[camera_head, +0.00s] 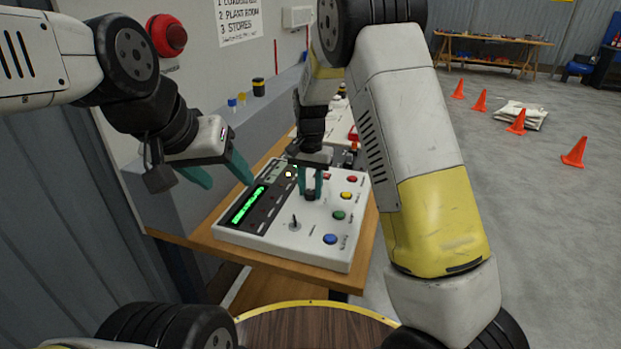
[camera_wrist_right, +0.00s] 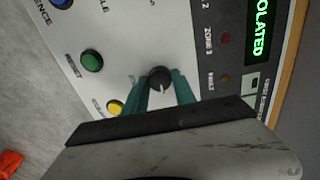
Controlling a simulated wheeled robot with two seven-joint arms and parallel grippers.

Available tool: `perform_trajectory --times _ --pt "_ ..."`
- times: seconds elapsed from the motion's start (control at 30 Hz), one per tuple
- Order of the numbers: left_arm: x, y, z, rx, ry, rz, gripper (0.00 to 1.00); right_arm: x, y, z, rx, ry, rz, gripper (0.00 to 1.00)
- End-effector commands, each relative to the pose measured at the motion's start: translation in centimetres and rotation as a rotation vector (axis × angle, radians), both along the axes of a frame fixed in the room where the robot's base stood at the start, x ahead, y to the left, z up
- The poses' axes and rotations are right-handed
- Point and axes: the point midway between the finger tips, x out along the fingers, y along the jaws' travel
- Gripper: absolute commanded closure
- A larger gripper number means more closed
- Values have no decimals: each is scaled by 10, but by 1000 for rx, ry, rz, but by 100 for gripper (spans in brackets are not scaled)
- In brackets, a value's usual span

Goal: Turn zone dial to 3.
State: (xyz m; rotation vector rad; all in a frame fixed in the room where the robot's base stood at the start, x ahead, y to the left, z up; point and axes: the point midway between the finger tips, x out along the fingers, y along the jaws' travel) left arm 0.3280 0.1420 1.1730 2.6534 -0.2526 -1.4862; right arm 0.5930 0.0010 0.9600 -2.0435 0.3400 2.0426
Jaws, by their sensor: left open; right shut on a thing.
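The zone dial is a small dark knob (camera_wrist_right: 160,78) on the white control panel (camera_head: 285,240). My right gripper (camera_head: 310,192) reaches down over the panel. Its teal fingers stand on either side of the knob and are shut on it, as the right wrist view shows. A pale pointer line on the knob runs toward the gripper's palm in that view. The zone numbers around the knob are mostly hidden, so I cannot tell its setting. My left gripper (camera_head: 228,182) is open and empty, above the panel's left edge.
The panel has a green-lit display (camera_head: 248,205), a small toggle (camera_head: 295,222) and several coloured buttons, including green (camera_head: 339,215) and blue (camera_head: 330,239). It stands on a wooden bench (camera_head: 200,233). A red alarm (camera_head: 167,35) and a zone sign (camera_head: 239,20) are on the wall.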

Motion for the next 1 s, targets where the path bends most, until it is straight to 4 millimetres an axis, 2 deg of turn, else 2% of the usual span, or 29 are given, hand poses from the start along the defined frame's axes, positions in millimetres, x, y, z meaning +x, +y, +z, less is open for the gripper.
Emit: perform_trajectory --times 0.07,0.1,0.2,0.57,1.0 --pt "0 0 0 0 0 0 42 -1 0 -1 0 2 -1 100" --pt "0 0 0 0 0 0 42 -1 0 -1 0 2 -1 64" --pt "0 0 0 0 0 0 42 -1 0 -1 0 2 -1 46" --pt "0 0 0 0 0 0 42 0 0 3 1 0 0 46" --pt "0 0 0 0 0 0 42 0 0 69 2 -1 0 46"
